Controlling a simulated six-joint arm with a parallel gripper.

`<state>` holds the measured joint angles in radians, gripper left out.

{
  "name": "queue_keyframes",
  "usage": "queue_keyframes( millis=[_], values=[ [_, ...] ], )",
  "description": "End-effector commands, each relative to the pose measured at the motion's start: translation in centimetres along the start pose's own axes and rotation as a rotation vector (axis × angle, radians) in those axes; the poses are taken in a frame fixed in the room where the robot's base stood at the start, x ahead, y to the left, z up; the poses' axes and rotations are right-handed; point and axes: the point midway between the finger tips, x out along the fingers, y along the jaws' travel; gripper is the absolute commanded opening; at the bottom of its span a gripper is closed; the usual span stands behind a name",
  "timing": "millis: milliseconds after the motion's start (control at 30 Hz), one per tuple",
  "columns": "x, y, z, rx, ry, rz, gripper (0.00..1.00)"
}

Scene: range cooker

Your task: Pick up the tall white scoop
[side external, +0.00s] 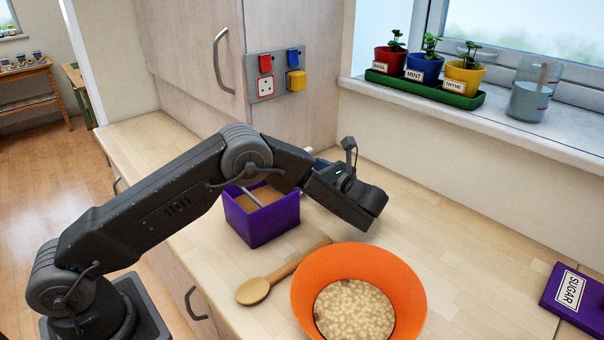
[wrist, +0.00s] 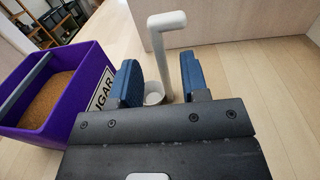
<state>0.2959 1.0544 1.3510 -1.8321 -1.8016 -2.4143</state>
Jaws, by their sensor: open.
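The tall white scoop (wrist: 168,52) stands upright on the counter in the wrist view, with a small round cup at its foot and a long handle bent over at the top. My gripper (wrist: 159,66) is open, its two blue fingers apart. In the picture the scoop's handle shows between the fingers, nearer the right one, and part of the cup shows beside the left one. I cannot tell whether either finger touches it. In the side external view my wrist hangs over the counter behind the orange bowl, and I cannot make out the scoop or fingertips there.
A purple sugar box (side external: 262,222) with brown contents stands close by; it is at left in the wrist view (wrist: 88,75). A wooden spoon (side external: 254,290) and an orange bowl (side external: 400,290) lie in front. A purple sugar packet or lid (side external: 570,293) is far right.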

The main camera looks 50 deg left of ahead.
Motion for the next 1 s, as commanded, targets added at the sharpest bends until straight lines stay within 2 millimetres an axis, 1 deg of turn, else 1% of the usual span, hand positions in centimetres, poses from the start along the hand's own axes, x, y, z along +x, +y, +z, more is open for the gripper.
queue_keyframes(
  millis=[167,400,500,667,1000],
  values=[
    [1.5,0.0,0.0,0.001,0.001,0.0,0.41],
    [4.9,0.0,0.1,0.002,0.0,0.0,0.41],
    [5.4,0.0,0.0,0.002,0.001,-0.003,0.41],
    [5.3,0.0,0.0,0.001,0.001,-0.004,0.41],
    [5.3,0.0,0.0,0.002,0.001,-0.004,0.1]
  ],
)
